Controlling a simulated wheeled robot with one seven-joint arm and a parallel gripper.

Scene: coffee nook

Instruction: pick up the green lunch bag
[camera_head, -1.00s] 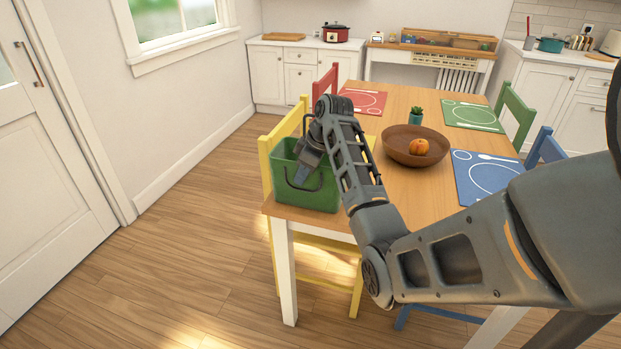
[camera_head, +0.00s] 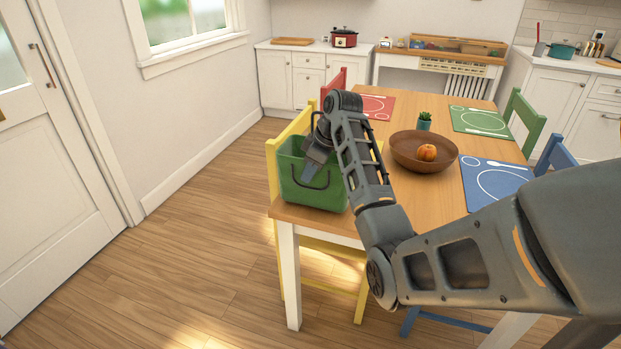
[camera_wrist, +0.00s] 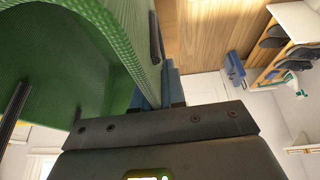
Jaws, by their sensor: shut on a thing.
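The green lunch bag (camera_head: 318,197) stands upright and open-topped on the near left corner of the wooden table, with a dark handle hanging at its near side. My gripper (camera_head: 309,173) reaches down to the bag from above and is shut on it. In the wrist view the bag's green wall (camera_wrist: 85,50) fills the upper left, and my gripper's fingers (camera_wrist: 168,88) close at its edge. The head view does not show clearly where the fingertips meet the bag. I cannot see a gap between the bag and the table.
A brown bowl (camera_head: 405,160) with an orange fruit (camera_head: 426,152) and a small potted plant (camera_head: 424,122) stand on the table (camera_head: 405,200). A yellow chair (camera_head: 272,160) is close behind the bag. Open floor (camera_head: 190,250) lies to the left.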

